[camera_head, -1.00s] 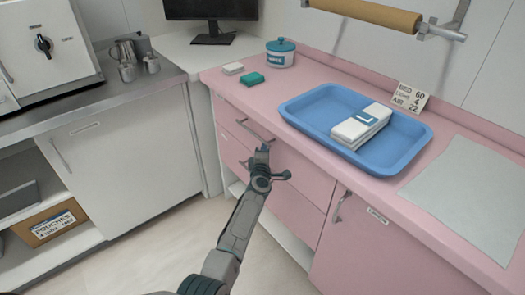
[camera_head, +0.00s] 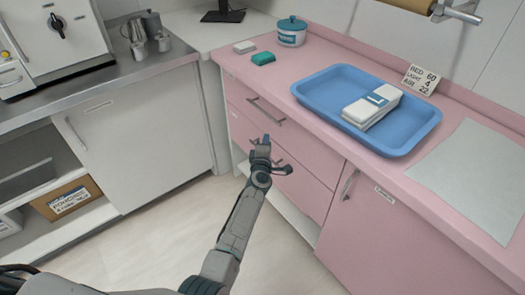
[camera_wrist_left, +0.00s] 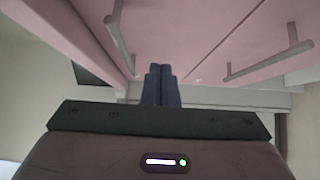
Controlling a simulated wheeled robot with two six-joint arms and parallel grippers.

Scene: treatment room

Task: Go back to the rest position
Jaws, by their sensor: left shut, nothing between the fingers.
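My left gripper (camera_head: 262,142) is in front of the pink drawers, below the counter top, with its arm coming up from the bottom of the head view. In the left wrist view its two dark fingers (camera_wrist_left: 162,86) are together, with nothing between them. Drawer handles show past the fingers, one at the upper left (camera_wrist_left: 119,35) and one at the right (camera_wrist_left: 268,59). The gripper appears apart from them. My right gripper is not in view.
A steel-topped cabinet (camera_head: 135,140) stands left. The floor (camera_head: 165,245) between is clear.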

